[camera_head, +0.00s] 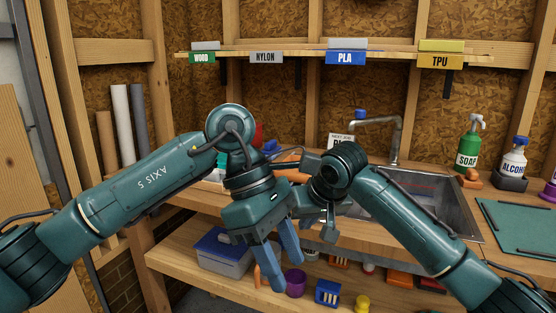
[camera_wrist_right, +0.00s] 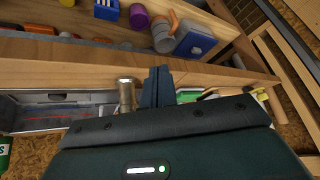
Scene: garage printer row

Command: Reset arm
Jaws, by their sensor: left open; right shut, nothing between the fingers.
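My left gripper (camera_head: 283,272) hangs in the middle of the head view, fingers spread and pointing down, in front of the bench edge. It is open and empty. My right arm comes in from the right and its wrist bends beside the left one, over the front of the sink. My right gripper (camera_wrist_right: 157,78) shows in the right wrist view with its blue-grey fingers together and nothing between them. In the head view its fingers are largely hidden behind my left wrist, and I cannot tell whether they touch anything.
The sink (camera_head: 463,216) with its tap (camera_head: 394,140) lies behind my right arm. A soap bottle (camera_head: 469,146) and an alcohol bottle (camera_head: 513,160) stand right of it. The lower shelf (camera_head: 175,264) holds a lidded box (camera_head: 222,254) and a purple cup (camera_head: 295,283). A labelled shelf (camera_head: 310,50) runs above.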

